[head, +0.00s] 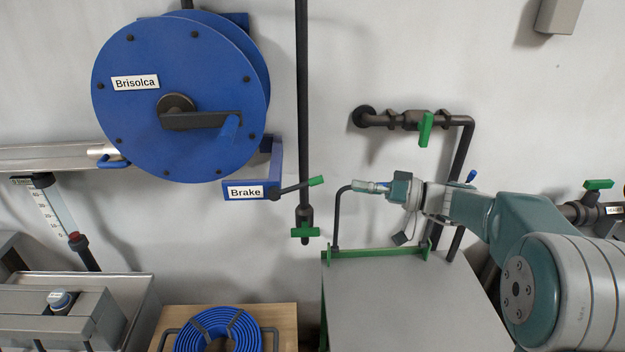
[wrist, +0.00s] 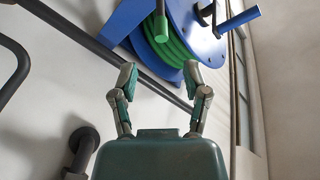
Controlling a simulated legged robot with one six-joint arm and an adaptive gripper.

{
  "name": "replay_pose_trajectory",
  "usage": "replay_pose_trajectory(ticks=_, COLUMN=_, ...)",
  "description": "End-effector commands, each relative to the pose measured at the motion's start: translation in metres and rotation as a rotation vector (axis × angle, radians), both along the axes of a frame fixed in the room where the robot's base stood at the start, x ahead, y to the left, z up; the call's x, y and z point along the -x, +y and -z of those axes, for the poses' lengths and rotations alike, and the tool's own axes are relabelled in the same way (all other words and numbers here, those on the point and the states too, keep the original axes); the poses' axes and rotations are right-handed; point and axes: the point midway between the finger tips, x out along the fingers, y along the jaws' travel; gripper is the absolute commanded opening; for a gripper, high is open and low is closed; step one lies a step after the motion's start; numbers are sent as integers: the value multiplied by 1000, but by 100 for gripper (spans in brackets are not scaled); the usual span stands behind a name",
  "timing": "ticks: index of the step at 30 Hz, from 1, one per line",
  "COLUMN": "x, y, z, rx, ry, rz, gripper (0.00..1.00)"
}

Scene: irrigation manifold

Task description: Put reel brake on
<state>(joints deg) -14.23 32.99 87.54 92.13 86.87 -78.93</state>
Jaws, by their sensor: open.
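The blue hose reel (head: 185,95) labelled "Brisolca" is on the wall at the upper left in the head view. Below it is a blue bracket labelled "Brake" (head: 245,192). The brake lever (head: 295,188) runs from the bracket's pivot rightward and slightly up to a green grip (head: 316,181). My gripper (head: 362,187) is open and empty, right of the green grip with a gap between them. In the wrist view, my gripper (wrist: 164,85) has its fingers apart, and the lever's green grip (wrist: 158,28) shows beyond them, near the reel (wrist: 197,35).
A dark vertical pipe (head: 302,100) passes behind the lever, with a green valve handle (head: 305,231) below. A dark curved pipe (head: 337,222) rises close to my gripper. A grey-topped box (head: 405,290) stands under my arm. A coiled blue hose (head: 217,332) lies below the reel.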

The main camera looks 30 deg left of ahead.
Motion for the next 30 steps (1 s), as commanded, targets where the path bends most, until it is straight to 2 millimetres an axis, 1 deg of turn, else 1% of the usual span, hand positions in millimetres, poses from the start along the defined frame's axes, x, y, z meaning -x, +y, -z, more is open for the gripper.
replay_pose_trajectory(ticks=1, x=3, y=11, z=0, rx=0, ry=0, rz=-3, gripper=60)
replay_pose_trajectory(ticks=6, x=9, y=46, z=1, rx=3, ry=0, rz=-4, gripper=60)
replay_pose_trajectory(ticks=9, x=12, y=64, z=2, rx=5, ry=1, rz=-4, gripper=60)
replay_pose_trajectory(ticks=13, x=15, y=82, z=1, rx=5, ry=0, rz=-3, gripper=60)
replay_pose_trajectory(ticks=18, x=17, y=91, z=1, rx=3, ry=0, rz=0, gripper=60)
replay_pose_trajectory(ticks=26, x=17, y=93, z=1, rx=3, ry=0, rz=0, gripper=60)
replay_pose_trajectory(ticks=29, x=17, y=94, z=1, rx=4, ry=0, rz=0, gripper=20)
replay_pose_trajectory(ticks=30, x=17, y=94, z=1, rx=5, ry=1, rz=0, gripper=2)
